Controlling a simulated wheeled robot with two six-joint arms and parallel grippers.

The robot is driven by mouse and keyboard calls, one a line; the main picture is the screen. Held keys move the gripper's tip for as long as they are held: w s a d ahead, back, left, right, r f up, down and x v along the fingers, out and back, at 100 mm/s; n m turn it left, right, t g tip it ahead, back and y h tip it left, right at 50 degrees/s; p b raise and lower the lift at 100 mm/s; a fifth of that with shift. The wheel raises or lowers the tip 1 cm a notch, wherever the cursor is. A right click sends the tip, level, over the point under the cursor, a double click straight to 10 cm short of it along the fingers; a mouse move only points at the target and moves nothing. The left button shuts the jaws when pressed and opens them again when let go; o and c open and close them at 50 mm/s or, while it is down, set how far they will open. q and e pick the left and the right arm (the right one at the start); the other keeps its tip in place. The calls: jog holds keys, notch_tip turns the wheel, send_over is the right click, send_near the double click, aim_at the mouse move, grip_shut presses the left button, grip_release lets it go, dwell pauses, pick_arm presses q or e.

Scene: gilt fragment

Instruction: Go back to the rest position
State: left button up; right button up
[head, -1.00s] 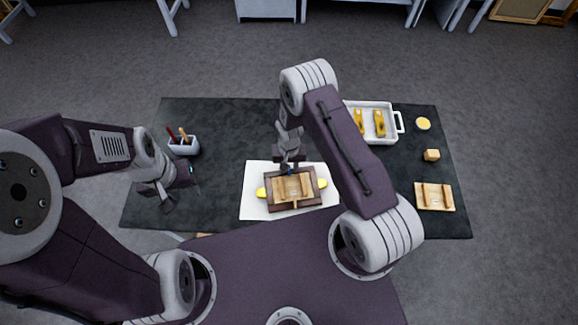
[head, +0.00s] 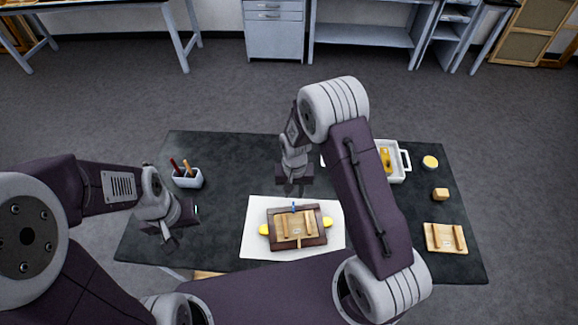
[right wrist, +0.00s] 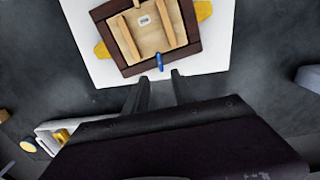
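My right gripper (head: 294,188) is open and empty, just beyond the far edge of a dark wooden frame (head: 316,241). In the right wrist view its two fingers (right wrist: 160,88) are apart with nothing between them. The frame holds a light wooden panel with two battens (head: 288,225) and lies on a white sheet (head: 258,246). It also shows in the right wrist view (right wrist: 186,61). A small blue piece (right wrist: 159,62) is at its edge. My left gripper (head: 172,232) hangs over the table's left side; its finger opening is unclear.
A dark table (head: 230,170) carries a cup of tools (head: 188,179) at left. At right are a white tray with yellow-orange items (head: 398,175), a yellow disc (head: 430,162), a wooden block (head: 440,194) and a small board with battens (head: 446,238).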

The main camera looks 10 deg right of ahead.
jog(key=d+r+t+b, duration=0.2)
jog(key=d+r+b, duration=0.2)
jog(key=b, duration=0.4)
jog(key=s+d+n+b, duration=0.2)
jog(key=s, duration=1.1)
jog(key=shift+g, duration=0.4)
jog(key=shift+s+r, duration=0.1)
jog(key=shift+s, duration=0.1)
jog(key=shift+w+a, duration=0.1)
jog(key=shift+w, duration=0.05)
